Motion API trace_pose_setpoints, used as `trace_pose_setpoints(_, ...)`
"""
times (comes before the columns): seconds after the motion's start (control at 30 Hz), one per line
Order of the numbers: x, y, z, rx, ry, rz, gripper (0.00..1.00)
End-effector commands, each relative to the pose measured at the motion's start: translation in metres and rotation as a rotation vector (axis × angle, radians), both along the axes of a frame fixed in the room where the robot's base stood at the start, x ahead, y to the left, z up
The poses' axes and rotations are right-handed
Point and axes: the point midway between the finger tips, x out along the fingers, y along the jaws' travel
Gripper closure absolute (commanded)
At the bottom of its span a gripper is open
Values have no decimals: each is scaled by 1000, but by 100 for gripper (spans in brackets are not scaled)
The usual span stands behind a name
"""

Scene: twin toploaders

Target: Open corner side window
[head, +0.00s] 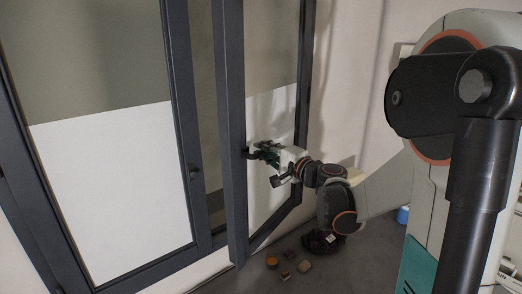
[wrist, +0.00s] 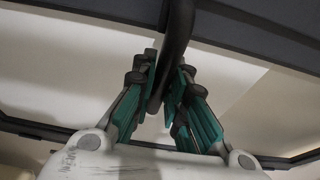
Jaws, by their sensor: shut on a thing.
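The corner side window (head: 232,140) is a dark-framed sash with clear glass above and a white panel below. It stands swung out from its frame, with a gap along its left edge. Its dark handle (wrist: 178,35) shows in the wrist view, running down between my fingers. My gripper (head: 262,153) is at the handle on the sash's dark upright, and its green-padded fingers (wrist: 160,80) are shut on the handle from both sides. In the head view my fingers mostly hide the handle.
A second dark-framed window (head: 112,190) with its own handle (head: 192,172) stands to the left and looks closed. Several small objects (head: 304,266) lie on the dark surface below the open sash. A pale wall (head: 345,90) is behind my arm.

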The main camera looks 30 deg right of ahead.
Motion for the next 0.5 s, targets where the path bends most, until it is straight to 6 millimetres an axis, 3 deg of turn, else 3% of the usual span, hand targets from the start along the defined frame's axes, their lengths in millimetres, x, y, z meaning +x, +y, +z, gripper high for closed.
trace_pose_setpoints(0.5, -16, -12, 0, -1, 0, -1, 100)
